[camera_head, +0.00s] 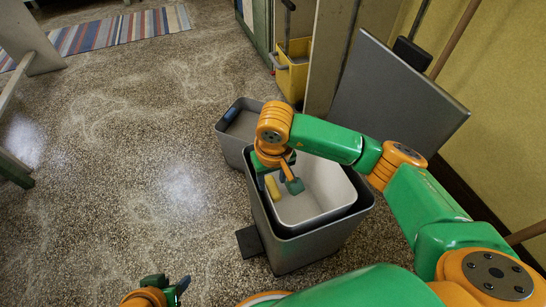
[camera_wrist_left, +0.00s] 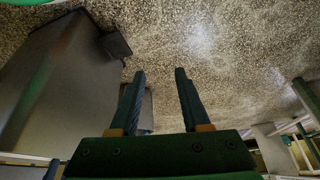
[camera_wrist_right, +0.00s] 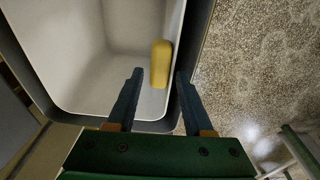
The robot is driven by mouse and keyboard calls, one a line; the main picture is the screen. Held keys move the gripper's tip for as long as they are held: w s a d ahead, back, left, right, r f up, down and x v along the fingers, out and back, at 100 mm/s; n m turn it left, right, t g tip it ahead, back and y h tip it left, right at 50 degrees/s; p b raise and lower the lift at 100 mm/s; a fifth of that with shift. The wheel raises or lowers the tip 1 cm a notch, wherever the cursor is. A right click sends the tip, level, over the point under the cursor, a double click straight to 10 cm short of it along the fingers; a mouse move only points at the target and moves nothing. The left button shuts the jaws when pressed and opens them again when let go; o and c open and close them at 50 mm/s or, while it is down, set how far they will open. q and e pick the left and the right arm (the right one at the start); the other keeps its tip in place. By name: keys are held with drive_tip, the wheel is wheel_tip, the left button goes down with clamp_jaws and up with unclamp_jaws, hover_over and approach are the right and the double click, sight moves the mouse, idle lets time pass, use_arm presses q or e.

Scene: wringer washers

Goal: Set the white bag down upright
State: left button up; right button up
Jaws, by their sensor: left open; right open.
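No separate bag stands in view; a white, open-topped, bag-like liner (camera_head: 318,190) sits upright inside a large grey bin (camera_head: 290,250). A yellow rounded block (camera_head: 272,187) shows at its wall and also in the right wrist view (camera_wrist_right: 161,62). My right gripper (camera_head: 277,172) is open at the liner's left rim. In the right wrist view its fingers (camera_wrist_right: 158,75) lie either side of the liner's wall, one over the inside, one over the dark gap; contact cannot be told. My left gripper (camera_head: 170,284) is open and empty over the floor, left of the bin.
The grey bin's raised lid (camera_head: 395,95) stands behind it, and a dark pedal (camera_head: 249,241) sticks out at its foot. A smaller grey bin (camera_head: 228,145) stands behind left. A yellow bucket (camera_head: 292,78) is further back. The speckled floor (camera_head: 120,170) at left is clear.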

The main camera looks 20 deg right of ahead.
wheel_tip(320, 180, up, 2)
drive_tip(key=shift+r+p, duration=0.2)
drive_tip(key=shift+p, duration=0.15)
use_arm(q)
wheel_tip(320, 180, down, 7)
drive_tip(key=s+g+p, duration=0.2)
drive_tip(key=shift+a, duration=0.3)
use_arm(e)
wheel_tip(320, 180, up, 7)
drive_tip(key=s, duration=0.1)
use_arm(q)
drive_tip(key=shift+f, duration=0.1)
use_arm(e)
drive_tip(key=shift+s, duration=0.1)
